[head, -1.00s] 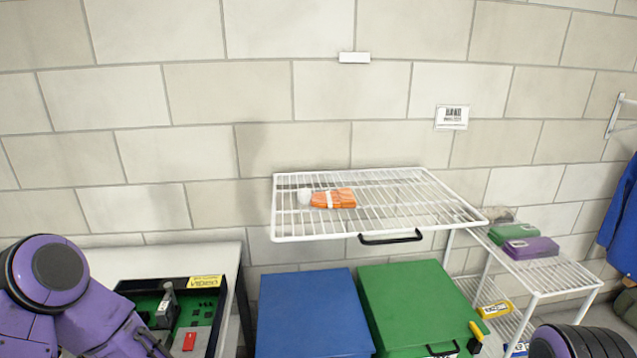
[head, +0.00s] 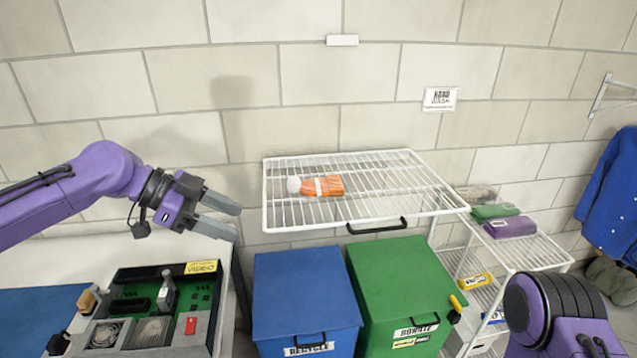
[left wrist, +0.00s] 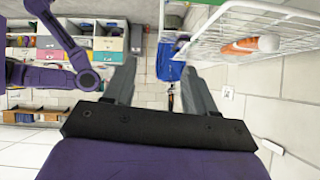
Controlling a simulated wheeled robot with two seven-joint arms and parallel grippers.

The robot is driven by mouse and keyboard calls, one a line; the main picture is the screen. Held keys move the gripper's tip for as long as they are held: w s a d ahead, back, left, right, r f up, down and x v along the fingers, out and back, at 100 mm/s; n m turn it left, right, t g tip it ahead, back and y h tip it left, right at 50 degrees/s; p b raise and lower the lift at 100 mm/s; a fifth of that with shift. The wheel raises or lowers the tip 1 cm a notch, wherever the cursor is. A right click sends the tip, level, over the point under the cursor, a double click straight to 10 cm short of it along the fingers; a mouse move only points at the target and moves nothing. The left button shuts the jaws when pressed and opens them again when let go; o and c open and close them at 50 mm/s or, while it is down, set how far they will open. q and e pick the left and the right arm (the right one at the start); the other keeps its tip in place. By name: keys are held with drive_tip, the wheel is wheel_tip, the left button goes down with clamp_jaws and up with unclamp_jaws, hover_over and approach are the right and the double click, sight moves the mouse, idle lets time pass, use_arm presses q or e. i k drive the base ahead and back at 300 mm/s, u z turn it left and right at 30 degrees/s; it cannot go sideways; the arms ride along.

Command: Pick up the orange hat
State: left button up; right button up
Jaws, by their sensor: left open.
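My left gripper (head: 232,217) is open and empty. It is left of the shelf and the hat, with its fingers pointing right towards the shelf and a clear gap between. In the left wrist view, its two grey fingers (left wrist: 161,88) are spread with nothing between them. My right arm shows at the lower right of the head view, its gripper out of sight.
A blue recycle bin (head: 305,300) and a green donate bin (head: 400,285) stand under the shelf. A lower wire rack (head: 525,255) holds folded green and purple cloths. Space above the shelf is free.

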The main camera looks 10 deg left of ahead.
sight(332, 186)
drive_tip(key=i, duration=0.9)
drive_tip(key=z, duration=0.05)
